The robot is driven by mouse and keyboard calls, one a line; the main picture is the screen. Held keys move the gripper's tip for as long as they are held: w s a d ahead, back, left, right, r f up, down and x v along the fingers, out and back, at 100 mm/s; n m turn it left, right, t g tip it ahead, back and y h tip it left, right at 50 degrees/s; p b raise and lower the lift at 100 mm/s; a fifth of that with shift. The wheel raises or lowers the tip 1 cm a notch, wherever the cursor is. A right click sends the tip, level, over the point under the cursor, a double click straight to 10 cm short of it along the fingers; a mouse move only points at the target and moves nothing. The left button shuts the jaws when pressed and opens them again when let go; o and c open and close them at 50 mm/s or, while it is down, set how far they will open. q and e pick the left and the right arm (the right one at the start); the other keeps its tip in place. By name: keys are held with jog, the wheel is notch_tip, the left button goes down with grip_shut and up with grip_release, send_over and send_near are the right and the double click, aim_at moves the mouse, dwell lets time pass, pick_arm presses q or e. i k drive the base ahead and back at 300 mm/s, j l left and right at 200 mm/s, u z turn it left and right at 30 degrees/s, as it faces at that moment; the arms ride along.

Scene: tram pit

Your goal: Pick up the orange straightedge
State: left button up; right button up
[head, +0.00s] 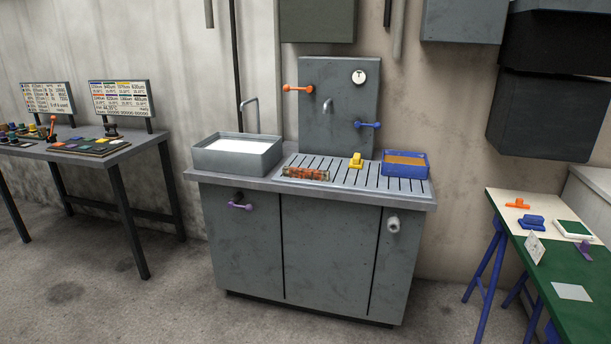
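A small orange piece with a raised grip (517,204) lies on the pale far end of the green-topped table (565,285) at the right; it looks like the orange straightedge, though it is too small to be sure. Nothing touches it from above. Neither of my grippers is in view.
Near the orange piece are a blue block (531,222), a green pad in a white frame (573,229), a purple piece (583,250), a standing card (535,248) and a flat sheet (571,292). A sink cabinet (331,255) stands mid-view; floor before it is clear.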

aim_at(304, 173)
jog(key=i+j+z, duration=0.15)
jog(key=i+j, duration=0.35)
jog(key=i+j+z, duration=0.1)
jog(key=i+j, duration=0.35)
jog(key=j, duration=0.25)
